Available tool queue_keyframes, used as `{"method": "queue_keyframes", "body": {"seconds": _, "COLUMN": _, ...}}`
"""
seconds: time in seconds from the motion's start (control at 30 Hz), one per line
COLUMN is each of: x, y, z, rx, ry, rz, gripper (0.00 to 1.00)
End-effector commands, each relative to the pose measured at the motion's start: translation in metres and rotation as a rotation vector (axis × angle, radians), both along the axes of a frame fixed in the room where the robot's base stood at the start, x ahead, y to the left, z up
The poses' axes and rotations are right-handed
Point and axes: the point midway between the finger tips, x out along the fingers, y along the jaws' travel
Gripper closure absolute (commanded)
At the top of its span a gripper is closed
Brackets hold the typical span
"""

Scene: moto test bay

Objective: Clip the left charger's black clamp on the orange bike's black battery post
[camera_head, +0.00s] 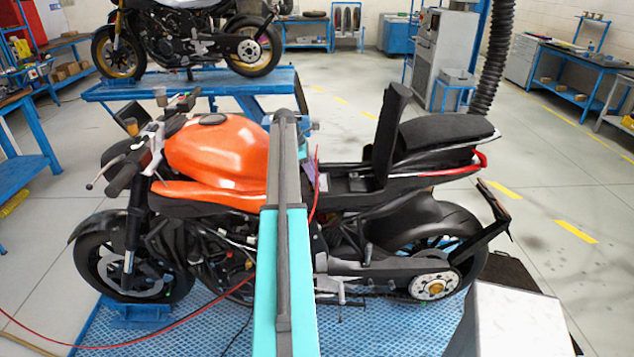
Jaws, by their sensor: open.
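The orange bike (218,150) stands side-on, with its front wheel at the left. Its front seat part (391,128) is tipped up, and an open bay (350,184) with dark parts shows below it. I cannot make out the black battery post there. My gripper (309,172) is mostly hidden behind my teal and grey arm; only a small purple part shows, over or beside the bay's left end. Its jaws are open. No black clamp can be made out, and the left charger is not in view.
A red cable (150,345) crosses from the left edge towards the bike; a red stretch (316,190) also shows right of my arm. The bike stands on a blue lift platform (390,330). A second bike (185,35) stands on a blue lift behind. Open floor lies at the right.

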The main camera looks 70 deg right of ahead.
Motion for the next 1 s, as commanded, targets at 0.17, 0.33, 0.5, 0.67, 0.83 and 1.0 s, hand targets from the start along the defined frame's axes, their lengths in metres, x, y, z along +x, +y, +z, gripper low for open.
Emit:
{"method": "queue_keyframes", "body": {"seconds": 0.17, "x": 0.009, "y": 0.003, "z": 0.019, "rx": -0.002, "ry": -0.001, "rz": 0.000, "gripper": 0.60}}
{"method": "queue_keyframes", "body": {"seconds": 0.33, "x": 0.017, "y": 0.006, "z": 0.041, "rx": -0.001, "ry": 0.000, "rz": -0.001, "gripper": 0.60}}
{"method": "queue_keyframes", "body": {"seconds": 0.5, "x": 0.026, "y": 0.010, "z": 0.063, "rx": -0.001, "ry": 0.000, "rz": 0.000, "gripper": 0.60}}
{"method": "queue_keyframes", "body": {"seconds": 0.67, "x": 0.033, "y": 0.013, "z": 0.083, "rx": -0.001, "ry": 0.000, "rz": 0.000, "gripper": 0.60}}
{"method": "queue_keyframes", "body": {"seconds": 0.83, "x": 0.038, "y": 0.016, "z": 0.099, "rx": -0.001, "ry": 0.000, "rz": 0.000, "gripper": 0.60}}
{"method": "queue_keyframes", "body": {"seconds": 1.0, "x": 0.040, "y": 0.017, "z": 0.106, "rx": 0.000, "ry": 0.000, "rz": 0.000, "gripper": 0.60}}
